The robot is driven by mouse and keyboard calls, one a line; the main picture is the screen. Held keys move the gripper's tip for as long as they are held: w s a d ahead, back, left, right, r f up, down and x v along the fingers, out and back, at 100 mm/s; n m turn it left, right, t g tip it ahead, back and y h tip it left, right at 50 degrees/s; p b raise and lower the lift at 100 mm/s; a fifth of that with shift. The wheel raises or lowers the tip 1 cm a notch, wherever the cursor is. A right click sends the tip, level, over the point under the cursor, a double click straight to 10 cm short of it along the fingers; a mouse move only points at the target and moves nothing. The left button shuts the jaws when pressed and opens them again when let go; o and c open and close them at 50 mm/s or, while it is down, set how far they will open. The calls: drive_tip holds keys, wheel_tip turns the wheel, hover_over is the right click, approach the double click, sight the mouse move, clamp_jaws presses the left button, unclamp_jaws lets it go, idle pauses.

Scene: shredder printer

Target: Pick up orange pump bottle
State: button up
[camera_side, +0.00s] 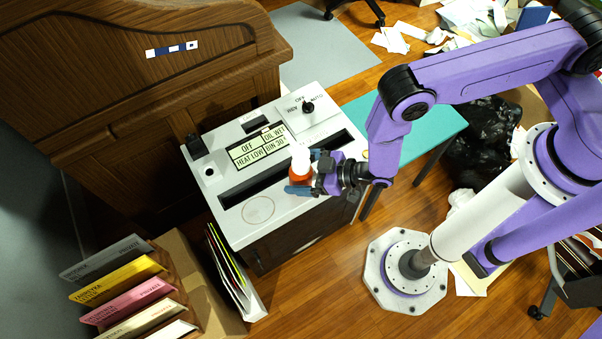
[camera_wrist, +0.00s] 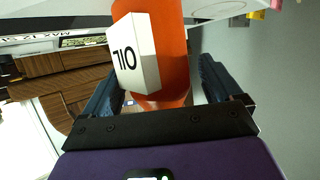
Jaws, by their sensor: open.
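The orange pump bottle (camera_side: 300,172) with a white top stands on the white top of the shredder (camera_side: 240,225). In the wrist view the orange bottle (camera_wrist: 165,60) fills the middle and carries a white label reading "OIL". My gripper (camera_side: 302,173) reaches in from the right at the bottle. Its two dark blue fingers (camera_wrist: 160,85) are open, one on each side of the bottle. I cannot tell whether either finger touches it. The bottle's lower part is partly hidden by the gripper.
The shredder top has a long dark slot and a panel with lit labels (camera_side: 258,147). A knob (camera_side: 308,107) rises at its back right. A wooden cabinet (camera_side: 130,90) stands to the left. A teal table (camera_side: 425,125) stands behind my arm. Colored folders (camera_side: 125,285) stand at lower left.

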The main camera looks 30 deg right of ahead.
drive_tip(key=c, duration=1.3)
drive_tip(key=shift+r, duration=0.1)
